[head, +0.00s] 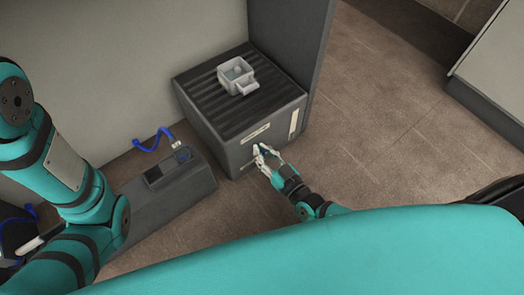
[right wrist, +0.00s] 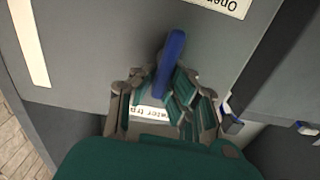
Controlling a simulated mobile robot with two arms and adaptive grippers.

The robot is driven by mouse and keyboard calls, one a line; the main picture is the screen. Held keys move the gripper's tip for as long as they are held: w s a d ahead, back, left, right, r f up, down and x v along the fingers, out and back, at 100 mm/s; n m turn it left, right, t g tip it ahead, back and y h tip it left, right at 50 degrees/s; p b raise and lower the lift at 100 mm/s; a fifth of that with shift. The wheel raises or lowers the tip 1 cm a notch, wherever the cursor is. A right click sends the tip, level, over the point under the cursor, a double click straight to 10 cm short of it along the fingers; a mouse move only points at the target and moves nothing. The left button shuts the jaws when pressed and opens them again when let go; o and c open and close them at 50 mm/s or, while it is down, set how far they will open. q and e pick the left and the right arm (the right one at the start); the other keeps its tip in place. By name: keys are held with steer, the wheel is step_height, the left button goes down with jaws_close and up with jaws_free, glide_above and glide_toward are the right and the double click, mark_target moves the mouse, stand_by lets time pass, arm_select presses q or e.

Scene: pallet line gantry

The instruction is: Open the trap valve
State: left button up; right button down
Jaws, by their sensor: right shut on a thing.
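The trap valve's blue handle (right wrist: 173,55) stands out from the front of a dark grey box (head: 218,135). It also shows as a small blue spot between the fingers in the head view. My right gripper (head: 263,153) is at the box's front face, shut on the blue handle. My left gripper is not in view.
A light grey cup-like fitting (head: 238,76) sits on the box's ribbed top. A grey panel stands behind; open tiled floor (head: 370,120) lies to the right.

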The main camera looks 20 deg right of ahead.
steer(key=m, duration=0.4)
steer(key=shift+w+d+f, duration=0.1)
steer(key=shift+d, duration=0.25)
steer(key=shift+d+f+m, duration=0.1)
steer(key=shift+d+m, duration=0.05)
steer(key=shift+m, duration=0.75)
steer(key=shift+w+d+f+m+b, duration=0.15)
steer(key=shift+f+m+b, duration=0.2)
steer(key=shift+m, duration=1.6)
steer(key=shift+d+f+m+b, duration=0.2)
steer(key=shift+m+b, duration=0.25)
steer(key=shift+m, duration=1.45)
steer(key=shift+w+d+f+m+b, duration=0.1)
steer(key=shift+f+m+b, duration=0.25)
steer(key=shift+m, duration=1.6)
steer(key=c, duration=1.3)
jaws_free()
steer(key=shift+c, duration=0.2)
